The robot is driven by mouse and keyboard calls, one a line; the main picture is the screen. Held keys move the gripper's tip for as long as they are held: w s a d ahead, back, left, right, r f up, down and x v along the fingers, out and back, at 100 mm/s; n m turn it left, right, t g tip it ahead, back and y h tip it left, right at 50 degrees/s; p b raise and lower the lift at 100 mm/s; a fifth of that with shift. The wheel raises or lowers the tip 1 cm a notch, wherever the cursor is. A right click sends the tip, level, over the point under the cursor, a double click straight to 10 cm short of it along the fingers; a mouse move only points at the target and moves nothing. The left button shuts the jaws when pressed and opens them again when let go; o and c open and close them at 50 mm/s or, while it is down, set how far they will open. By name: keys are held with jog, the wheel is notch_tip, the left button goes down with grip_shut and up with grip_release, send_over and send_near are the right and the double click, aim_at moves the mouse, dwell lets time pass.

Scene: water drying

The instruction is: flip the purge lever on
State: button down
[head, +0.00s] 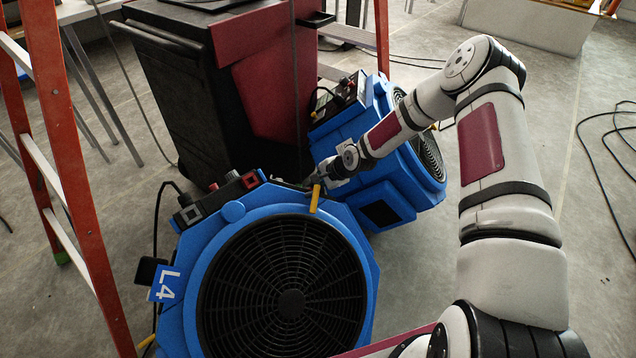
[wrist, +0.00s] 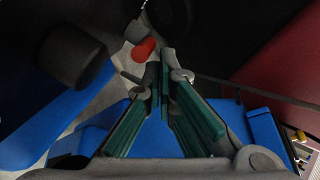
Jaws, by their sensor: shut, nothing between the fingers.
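A blue drying fan (head: 230,215) labelled L4 stands in front with its round black grille facing me. Along its top edge sit dark controls with a red part (head: 249,180). A yellow lever-like piece (head: 315,199) stands at its top right; I cannot tell for sure whether it is the purge lever. My gripper (head: 318,181) is right by the yellow piece, and contact cannot be told. In the wrist view my gripper (wrist: 165,62) has its green-padded fingers together at the tips with nothing held. A red cylindrical end (wrist: 144,50) lies just left of the fingertips.
A second blue machine (head: 378,180) stands close behind my gripper. A black and maroon cabinet (head: 265,80) rises behind both. An orange ladder (head: 65,140) stands at left. Cables (head: 600,170) lie on the right floor, which is otherwise open.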

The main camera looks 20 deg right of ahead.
jog(key=shift+a+r+h+p, duration=0.15)
jog(key=shift+a+h+p, duration=0.05)
jog(key=shift+h+p, duration=0.2)
dwell(0.7)
jog(key=shift+r, duration=0.1)
dwell(0.6)
jog(key=shift+r+p, duration=0.5)
jog(key=shift+r, duration=0.2)
